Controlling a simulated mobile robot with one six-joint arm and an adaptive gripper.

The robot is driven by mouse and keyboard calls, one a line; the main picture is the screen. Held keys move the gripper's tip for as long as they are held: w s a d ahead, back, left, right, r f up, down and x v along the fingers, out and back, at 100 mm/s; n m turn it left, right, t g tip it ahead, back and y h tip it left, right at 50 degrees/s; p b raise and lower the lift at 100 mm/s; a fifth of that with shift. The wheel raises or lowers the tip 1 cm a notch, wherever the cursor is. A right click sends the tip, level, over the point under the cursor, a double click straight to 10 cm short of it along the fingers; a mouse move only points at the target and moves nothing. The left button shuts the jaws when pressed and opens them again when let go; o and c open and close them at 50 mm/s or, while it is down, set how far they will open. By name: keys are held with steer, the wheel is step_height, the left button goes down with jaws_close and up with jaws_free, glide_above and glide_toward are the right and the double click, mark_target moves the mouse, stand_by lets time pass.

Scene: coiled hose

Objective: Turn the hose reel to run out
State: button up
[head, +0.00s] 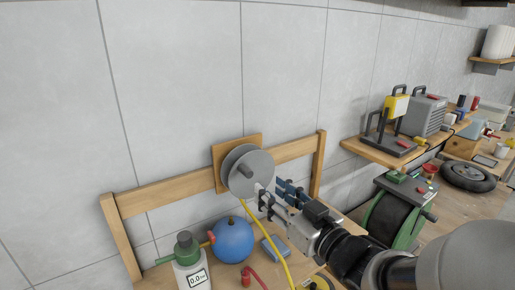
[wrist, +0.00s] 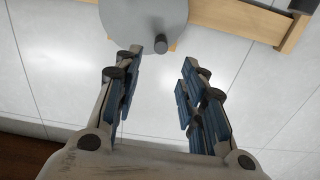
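The hose reel (head: 252,166) is a grey disc on a wooden plate, mounted on a wooden rail against the wall. A short dark crank knob (head: 245,171) sticks out of its face. The yellow hose (head: 266,237) hangs from the reel down toward the bench. My gripper (head: 276,192) is at the reel's lower right in the head view. In the wrist view its fingers (wrist: 163,58) are open and nothing is between them. The reel's disc (wrist: 140,14) is at the top there, and its knob (wrist: 161,44) appears just beyond the gap between the fingertips, apart from both.
A blue ball (head: 232,241), a green-capped bottle (head: 189,262) with a display, a blue block (head: 274,248) and a red fitting stand on the bench below. A green-framed drum (head: 392,219) is to the right. The wall left of the reel is bare.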

mark_target(250, 174)
steer(key=x, duration=1)
steer(key=shift+w+a+f, duration=0.1)
steer(key=shift+a+f, duration=0.05)
steer(key=shift+a, duration=0.05)
jaws_close()
stand_by(0.3)
